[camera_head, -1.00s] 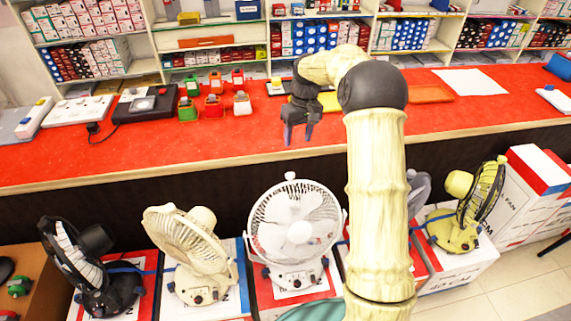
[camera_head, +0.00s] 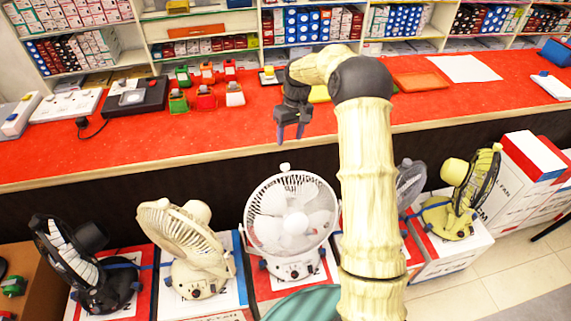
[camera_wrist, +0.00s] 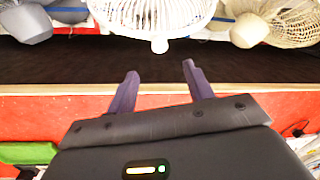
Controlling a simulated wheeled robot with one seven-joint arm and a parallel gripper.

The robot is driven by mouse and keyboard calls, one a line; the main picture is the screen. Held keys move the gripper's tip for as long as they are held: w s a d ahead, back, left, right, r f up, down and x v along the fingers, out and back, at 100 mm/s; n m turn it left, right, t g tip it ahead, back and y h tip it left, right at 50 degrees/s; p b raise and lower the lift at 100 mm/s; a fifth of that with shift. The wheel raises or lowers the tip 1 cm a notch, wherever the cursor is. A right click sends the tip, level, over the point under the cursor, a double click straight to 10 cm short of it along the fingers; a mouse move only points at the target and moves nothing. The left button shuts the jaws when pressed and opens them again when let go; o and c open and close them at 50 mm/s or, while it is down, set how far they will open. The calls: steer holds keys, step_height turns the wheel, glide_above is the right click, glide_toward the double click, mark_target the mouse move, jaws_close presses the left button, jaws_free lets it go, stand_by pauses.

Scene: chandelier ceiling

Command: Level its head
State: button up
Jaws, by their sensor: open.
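Several desk fans stand in a row on boxes in front of the counter. The middle white fan (camera_head: 293,216) has a round caged head facing me, tilted slightly upward, with a small knob (camera_head: 285,167) on top. A cream fan (camera_head: 184,236) to its left has its head tipped up. A black fan (camera_head: 72,256), a grey fan (camera_head: 410,183) and a yellow-green fan (camera_head: 468,192) stand farther out. My gripper (camera_head: 290,136) is open and empty, above and behind the white fan's head. In the wrist view, my fingers (camera_wrist: 158,78) point towards the white fan's knob (camera_wrist: 160,45), apart from it.
The red counter (camera_head: 235,125) runs behind the fans. It carries small colored boxes (camera_head: 206,97), a black device (camera_head: 137,97) and an orange tray (camera_head: 421,81). Stocked shelves stand behind. Fan boxes (camera_head: 533,163) are stacked at the right.

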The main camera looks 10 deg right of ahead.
mark_target(286, 165)
steer(key=f, duration=0.8)
steer(key=a+f+p, duration=0.1)
steer(key=f, duration=0.3)
steer(key=shift+s+a+f, duration=0.1)
steer(key=shift+f, duration=0.05)
steer(key=shift+a+f, duration=0.2)
steer(key=shift+a, duration=0.1)
steer(key=shift+d, duration=0.1)
steer(key=shift+d, duration=0.15)
jaws_close()
